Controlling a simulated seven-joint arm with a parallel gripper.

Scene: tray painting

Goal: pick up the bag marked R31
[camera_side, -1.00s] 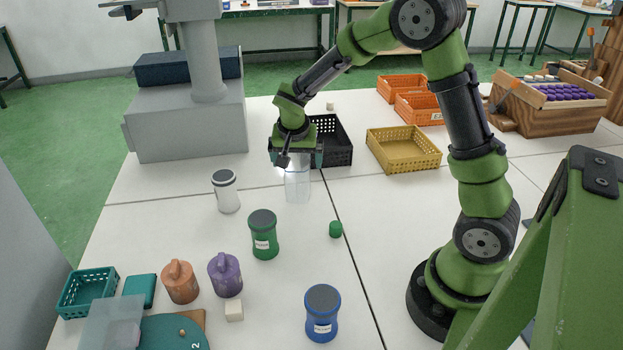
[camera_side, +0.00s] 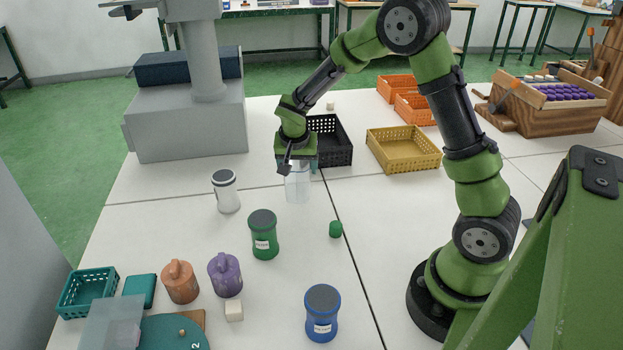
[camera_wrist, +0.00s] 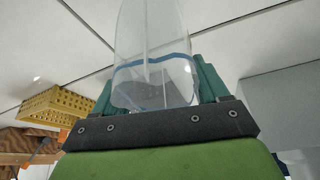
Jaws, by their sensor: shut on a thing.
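A clear see-through bag (camera_side: 297,188) hangs below my gripper (camera_side: 297,166) in the side view. In the wrist view the bag (camera_wrist: 150,35) sits between my two green fingers (camera_wrist: 155,85), with a blue line across it. My gripper is shut on the bag. No R31 mark can be read on it. I cannot tell whether its lower end touches the table.
A black basket (camera_side: 340,150) stands just behind my gripper, with a yellow basket (camera_side: 405,158) to its right. A white jar (camera_side: 227,200), green jar (camera_side: 264,240), blue jar (camera_side: 322,322) and small green cap (camera_side: 336,229) stand in front on the white table.

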